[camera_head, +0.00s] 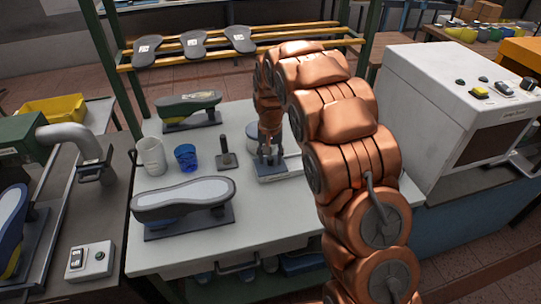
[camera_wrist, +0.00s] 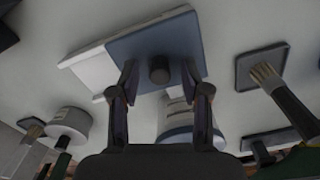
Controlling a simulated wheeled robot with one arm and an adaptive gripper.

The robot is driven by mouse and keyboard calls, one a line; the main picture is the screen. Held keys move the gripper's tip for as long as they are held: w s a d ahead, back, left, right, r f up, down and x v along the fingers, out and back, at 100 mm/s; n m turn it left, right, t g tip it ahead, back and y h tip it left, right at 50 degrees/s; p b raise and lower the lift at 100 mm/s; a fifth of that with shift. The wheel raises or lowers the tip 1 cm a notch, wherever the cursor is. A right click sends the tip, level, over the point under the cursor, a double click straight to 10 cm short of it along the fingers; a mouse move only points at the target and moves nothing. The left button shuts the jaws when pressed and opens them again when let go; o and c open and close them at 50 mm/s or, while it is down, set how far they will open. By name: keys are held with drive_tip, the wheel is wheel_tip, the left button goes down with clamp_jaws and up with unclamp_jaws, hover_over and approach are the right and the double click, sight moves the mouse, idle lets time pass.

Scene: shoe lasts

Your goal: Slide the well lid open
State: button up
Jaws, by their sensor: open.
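The well lid (camera_wrist: 125,47) is a blue-grey square plate with a short dark round knob (camera_wrist: 159,70) near its middle in the wrist view. It lies over a pale well box (camera_wrist: 92,72), whose left part shows uncovered beside the lid. My gripper (camera_wrist: 158,78) is open, with one finger on each side of the knob; I cannot tell whether either touches it. In the head view my gripper (camera_head: 269,156) points down over the well (camera_head: 283,175) on the white table, and my arm and fingers hide much of the lid.
A grey-white tin (camera_head: 252,132) stands just behind the well. To the left are a dark stand (camera_head: 226,160), a blue cup (camera_head: 186,157), a white mug (camera_head: 150,155) and a shoe on a last (camera_head: 184,195). A white machine (camera_head: 440,110) stands right. The table's front is clear.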

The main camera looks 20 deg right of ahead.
drive_tip(key=shift+f, duration=0.35)
drive_tip(key=shift+c, duration=0.4)
clamp_jaws()
